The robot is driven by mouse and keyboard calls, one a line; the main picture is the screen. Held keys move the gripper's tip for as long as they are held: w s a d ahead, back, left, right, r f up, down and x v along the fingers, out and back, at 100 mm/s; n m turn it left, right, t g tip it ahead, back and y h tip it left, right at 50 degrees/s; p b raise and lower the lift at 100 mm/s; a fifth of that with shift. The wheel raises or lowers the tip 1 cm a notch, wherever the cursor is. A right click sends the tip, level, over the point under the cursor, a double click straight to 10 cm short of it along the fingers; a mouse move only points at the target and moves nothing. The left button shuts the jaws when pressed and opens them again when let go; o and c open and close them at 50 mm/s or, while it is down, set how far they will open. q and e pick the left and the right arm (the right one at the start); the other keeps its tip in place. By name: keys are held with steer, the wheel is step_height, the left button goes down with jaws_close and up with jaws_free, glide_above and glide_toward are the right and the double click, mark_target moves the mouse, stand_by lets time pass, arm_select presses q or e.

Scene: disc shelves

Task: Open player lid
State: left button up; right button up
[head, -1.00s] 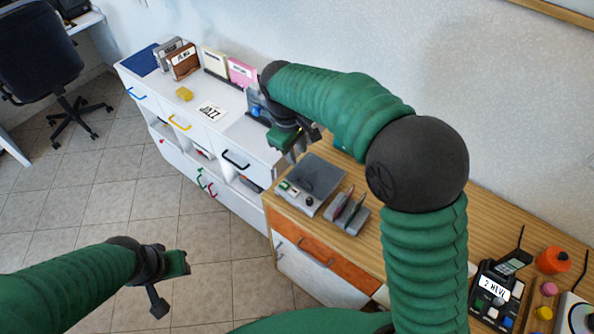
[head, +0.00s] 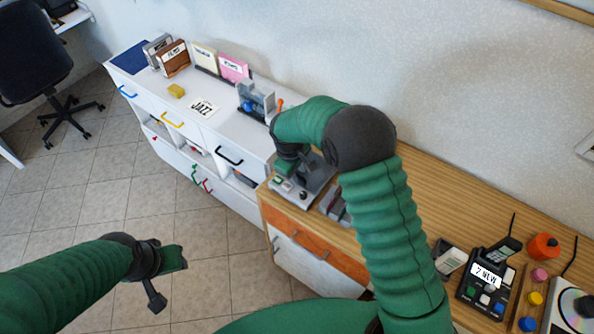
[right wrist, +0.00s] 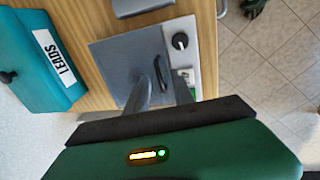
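The player is a light grey box (head: 303,196) on the wooden counter, with a flat dark grey lid (head: 321,174), and my right arm hides part of it in the head view. In the right wrist view the lid (right wrist: 112,62) lies flat and looks shut, with a dark handle (right wrist: 159,74) near the edge beside a black knob (right wrist: 180,41). My right gripper (right wrist: 160,84) is over the handle with its fingers apart and nothing between them; contact cannot be told. My left gripper (head: 168,270) hangs over the floor, its fingers unclear.
A slotted grey holder (head: 334,208) stands just right of the player. A white cabinet (head: 215,125) with files stands to the left. A black keypad device (head: 486,286) sits farther right on the counter.

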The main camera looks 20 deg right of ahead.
steer(key=shift+c, duration=0.3)
jaws_close()
stand_by(1.1)
